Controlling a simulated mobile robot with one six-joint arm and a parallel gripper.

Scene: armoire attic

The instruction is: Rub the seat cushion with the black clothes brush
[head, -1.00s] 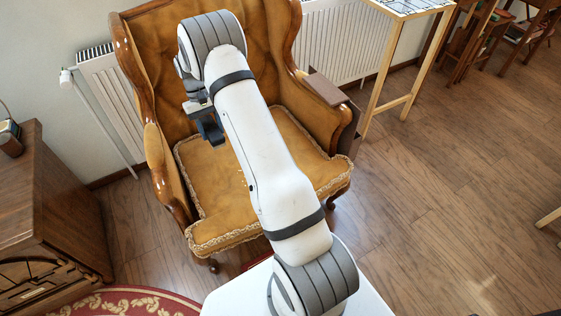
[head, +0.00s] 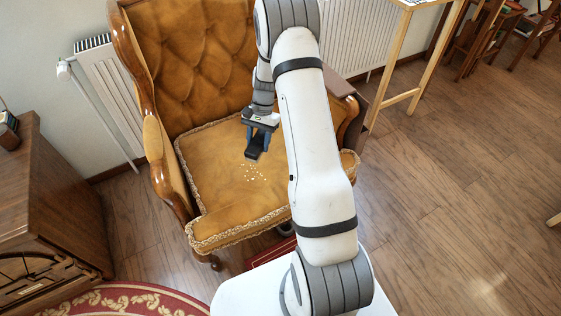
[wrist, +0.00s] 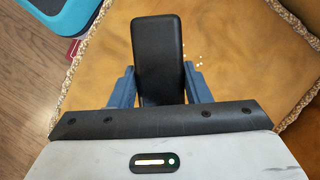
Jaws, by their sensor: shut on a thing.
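The seat cushion (head: 225,190) is golden-brown with a braided trim, on a wooden-framed armchair. Small pale crumbs (head: 253,173) lie scattered near its middle. My gripper (head: 260,136) is over the cushion, pointing down, shut on the black clothes brush (head: 255,149). In the wrist view the brush (wrist: 158,50) is a dark rounded block between the blue fingers, with its bristles hidden. A few crumbs show just right of it above the cushion's surface (wrist: 235,50). I cannot tell whether the brush touches the cushion.
The chair's tufted back (head: 190,50) rises behind the cushion, with a wooden-edged arm on the left (head: 165,165). A wooden cabinet (head: 50,200) stands at left.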

